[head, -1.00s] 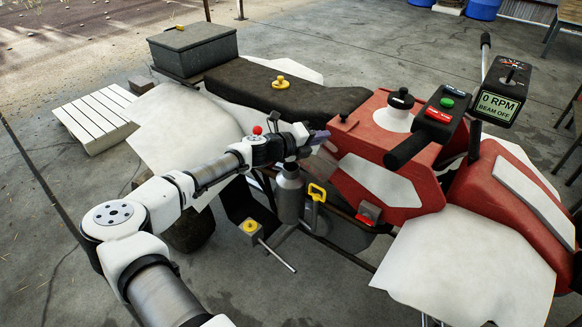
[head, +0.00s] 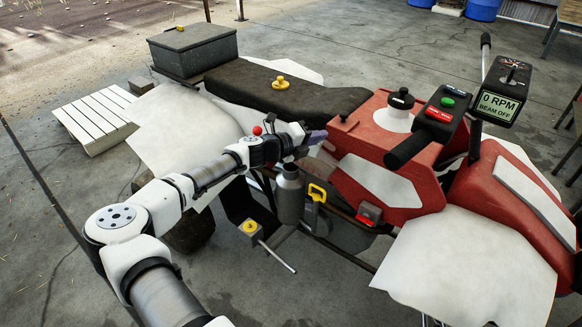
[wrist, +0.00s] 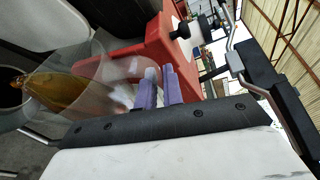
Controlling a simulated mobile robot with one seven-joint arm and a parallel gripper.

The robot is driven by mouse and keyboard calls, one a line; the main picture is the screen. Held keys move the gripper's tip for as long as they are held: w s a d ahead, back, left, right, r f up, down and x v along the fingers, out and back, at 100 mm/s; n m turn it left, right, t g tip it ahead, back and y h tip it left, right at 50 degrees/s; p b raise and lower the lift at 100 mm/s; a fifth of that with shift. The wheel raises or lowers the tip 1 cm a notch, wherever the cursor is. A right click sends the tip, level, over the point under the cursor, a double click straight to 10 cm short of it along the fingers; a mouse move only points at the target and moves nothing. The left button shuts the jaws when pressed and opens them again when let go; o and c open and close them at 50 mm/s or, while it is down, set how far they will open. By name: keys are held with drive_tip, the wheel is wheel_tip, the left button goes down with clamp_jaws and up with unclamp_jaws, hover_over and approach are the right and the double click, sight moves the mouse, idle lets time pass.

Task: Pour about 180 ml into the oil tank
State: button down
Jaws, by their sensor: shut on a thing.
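My gripper (head: 316,137) is over the near side of the red vehicle, by the grey oil tank (head: 290,200). In the wrist view its purple fingers (wrist: 158,88) are shut on a clear container (wrist: 88,68). The container is tipped, and amber oil (wrist: 62,90) lies along it toward the tank's round dark mouth (wrist: 12,95). Something dark brown shows at that mouth; I cannot tell whether it is a falling stream or oil inside. The container is hard to make out in the head view. The oil level in the tank is hidden.
A yellow-handled dipstick or cap (head: 317,192) stands just right of the tank. A red switch (head: 368,213) and a yellow-knobbed lever (head: 250,227) are near. The black seat (head: 290,97) and red bodywork (head: 385,130) lie behind my gripper.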

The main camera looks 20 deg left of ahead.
drive_tip(key=shift+w+a+f+n+h, duration=0.1)
drive_tip(key=shift+w+a+n+h, duration=0.05)
drive_tip(key=shift+a+n, duration=0.15)
drive_tip(key=shift+w+a+f+n+h, duration=0.1)
drive_tip(key=shift+a+n+h, duration=0.1)
drive_tip(key=shift+a, duration=0.2)
idle(1.1)
drive_tip(key=d+r+m+p, duration=0.1)
drive_tip(key=s+d+r+m+y+p, duration=0.1)
drive_tip(key=d, duration=0.1)
drive_tip(key=shift+s+r, duration=0.1)
drive_tip(key=shift+r, duration=0.1)
drive_tip(key=shift+d+f+m+y, duration=0.15)
drive_tip(key=shift+m+y, duration=0.1)
drive_tip(key=shift+m, duration=0.05)
drive_tip(key=shift+f, duration=0.2)
drive_tip(key=shift+b, duration=0.3)
drive_tip(key=shift+r, duration=0.1)
